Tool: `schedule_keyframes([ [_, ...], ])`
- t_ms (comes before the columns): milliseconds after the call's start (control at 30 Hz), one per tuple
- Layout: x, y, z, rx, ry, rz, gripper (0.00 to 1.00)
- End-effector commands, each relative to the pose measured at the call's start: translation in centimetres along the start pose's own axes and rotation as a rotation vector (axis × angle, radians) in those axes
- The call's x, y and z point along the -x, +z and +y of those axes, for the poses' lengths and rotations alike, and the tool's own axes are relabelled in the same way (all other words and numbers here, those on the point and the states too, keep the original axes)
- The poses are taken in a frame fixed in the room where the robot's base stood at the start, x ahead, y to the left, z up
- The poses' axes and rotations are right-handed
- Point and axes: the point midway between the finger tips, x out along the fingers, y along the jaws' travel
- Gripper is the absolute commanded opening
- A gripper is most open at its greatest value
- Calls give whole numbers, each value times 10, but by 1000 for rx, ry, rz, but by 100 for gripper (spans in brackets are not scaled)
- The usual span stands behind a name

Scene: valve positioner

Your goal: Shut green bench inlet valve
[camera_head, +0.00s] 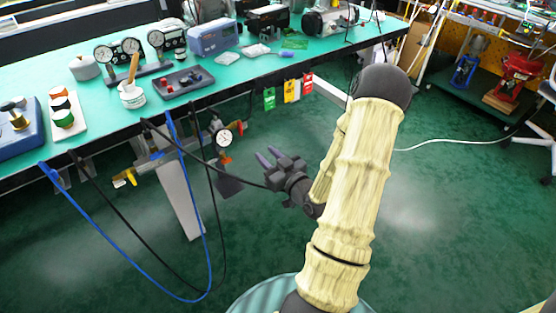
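Pipework with a pressure gauge (224,138) hangs under the front edge of the green-topped bench (215,82). A yellow lever-like handle (124,179) sits at the left end of this pipework, and a small yellow part shows by the gauge. I cannot make out a green valve handle, and which part is the inlet valve is unclear. A green tag (269,98) hangs from the bench edge, right of the gauge. My gripper (268,157) is in front of the bench, right of and below the gauge. Its two fingers are apart, with nothing seen between them.
Blue and black hoses (150,278) loop from the bench edge down over the floor. Yellow and red tags (292,91) hang beside the green one. Gauges, trays and instruments stand on the bench. The green floor (440,230) is open at right, crossed by a white cable.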

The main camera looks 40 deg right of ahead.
Motion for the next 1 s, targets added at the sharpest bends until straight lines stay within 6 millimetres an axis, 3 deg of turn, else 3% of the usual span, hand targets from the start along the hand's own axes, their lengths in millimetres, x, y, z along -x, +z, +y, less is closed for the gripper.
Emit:
schedule_keyframes([
  [600,43,-3,0,-2,2,-2,31],
  [1000,46,0,-1,-1,2,0,31],
])
